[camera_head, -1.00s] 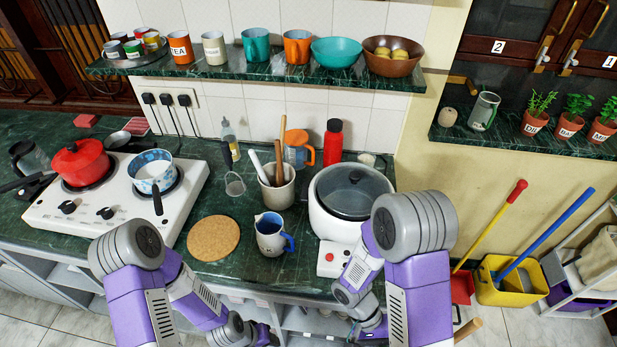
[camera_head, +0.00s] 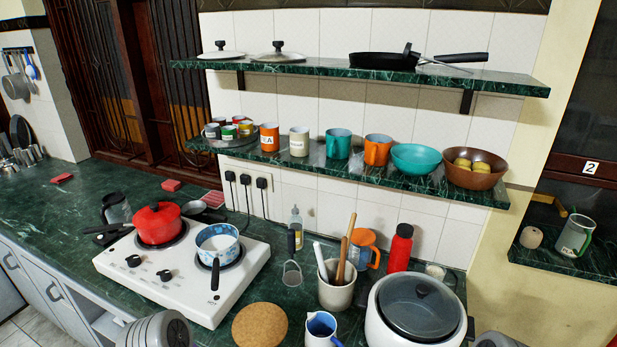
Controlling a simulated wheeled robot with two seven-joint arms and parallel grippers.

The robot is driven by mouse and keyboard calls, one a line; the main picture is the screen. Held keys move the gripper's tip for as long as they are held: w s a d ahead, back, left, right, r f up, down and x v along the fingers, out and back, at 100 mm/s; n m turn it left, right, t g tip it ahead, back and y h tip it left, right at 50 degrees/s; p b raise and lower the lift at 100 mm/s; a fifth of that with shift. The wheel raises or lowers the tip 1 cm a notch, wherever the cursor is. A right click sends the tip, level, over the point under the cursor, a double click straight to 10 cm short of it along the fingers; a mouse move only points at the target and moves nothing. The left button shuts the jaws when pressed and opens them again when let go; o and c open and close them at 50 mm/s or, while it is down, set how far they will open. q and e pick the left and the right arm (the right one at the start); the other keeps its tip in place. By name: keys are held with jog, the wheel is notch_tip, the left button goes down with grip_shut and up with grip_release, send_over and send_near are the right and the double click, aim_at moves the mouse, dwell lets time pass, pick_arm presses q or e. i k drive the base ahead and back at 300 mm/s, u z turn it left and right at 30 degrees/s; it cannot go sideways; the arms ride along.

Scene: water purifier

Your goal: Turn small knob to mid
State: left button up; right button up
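The white two-burner stove (camera_head: 215,302) stands on the green counter at the left. Two black knobs are on its front panel, a left knob (camera_head: 133,260) and a right knob (camera_head: 164,274). They look alike in size, so I cannot tell which is the small one, and their exact settings are too small to read. Neither of my grippers is in view; only rounded parts of my arms show at the bottom edge.
A red pot (camera_head: 158,224) and a blue-white pan (camera_head: 217,243) with its handle towards the front sit on the burners. A cork mat (camera_head: 259,326), a blue-white jug (camera_head: 321,329) and a large cooker (camera_head: 415,310) stand to the right. The counter left of the stove is mostly clear.

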aim_at(165, 275)
jog(key=u, duration=0.2)
jog(key=k, duration=1.15)
jog(key=u, duration=0.55)
jog(key=k, duration=0.4)
jog(key=z, duration=0.6)
jog(key=i, duration=0.95)
jog(key=u, duration=0.5)
jog(key=i, duration=0.6)
jog(key=u, duration=1)
jog(key=k, duration=0.5)
jog(key=u, duration=1.2)
jog(key=i, duration=1.8)
jog(key=z, duration=0.25)
